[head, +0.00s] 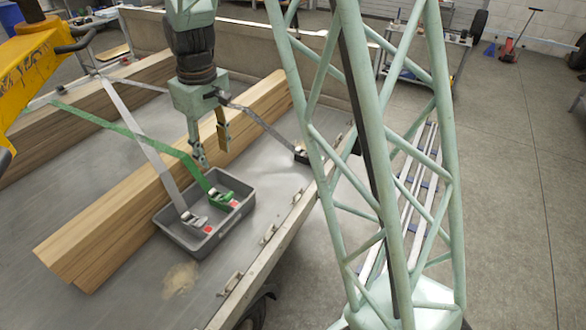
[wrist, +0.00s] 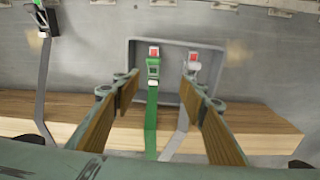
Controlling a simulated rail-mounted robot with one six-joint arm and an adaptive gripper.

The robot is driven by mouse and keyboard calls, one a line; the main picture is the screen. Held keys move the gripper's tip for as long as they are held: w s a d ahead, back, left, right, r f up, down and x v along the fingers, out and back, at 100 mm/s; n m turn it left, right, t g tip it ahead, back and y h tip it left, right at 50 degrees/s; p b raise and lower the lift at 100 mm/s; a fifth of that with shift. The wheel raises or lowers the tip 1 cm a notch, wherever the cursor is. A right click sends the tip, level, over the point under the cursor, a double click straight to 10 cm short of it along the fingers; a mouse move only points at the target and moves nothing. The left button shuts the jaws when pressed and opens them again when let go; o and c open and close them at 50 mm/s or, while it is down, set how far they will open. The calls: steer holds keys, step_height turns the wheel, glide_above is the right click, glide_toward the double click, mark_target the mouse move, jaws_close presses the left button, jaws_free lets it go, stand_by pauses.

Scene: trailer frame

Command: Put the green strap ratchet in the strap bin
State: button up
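The green strap ratchet (head: 222,198) lies in the grey strap bin (head: 228,227), its green strap running back over the timber. In the wrist view the green ratchet (wrist: 153,66) shows within the bin (wrist: 173,58), between the lines of my fingers. A grey-white ratchet (head: 194,219) lies beside it in the same bin; it also shows in the wrist view (wrist: 193,68). My gripper (head: 211,143) is open above and behind the bin, its two fingers wide apart. Nothing is held between them (wrist: 161,82).
Timber beams (head: 150,185) lie behind the bin on the grey trailer deck (head: 125,285). A third ratchet with a dark grey strap (head: 301,154) sits near the deck's edge. A yellow machine part (head: 38,65) stands at left. The deck in front of the bin is mostly clear.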

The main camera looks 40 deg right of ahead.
steer(key=s+r+m+t, duration=0.2)
steer(key=s+r, duration=1.7)
steer(key=s+r+m, duration=0.1)
steer(key=s+r, duration=0.1)
steer(key=s, duration=0.8)
steer(key=s+r+t, duration=0.1)
steer(key=s+r, duration=0.1)
steer(key=s, duration=0.9)
steer(key=shift+s+a+m, duration=0.25)
steer(key=shift+a+m, duration=0.15)
steer(key=shift+a, duration=0.05)
steer(key=shift+r, duration=0.1)
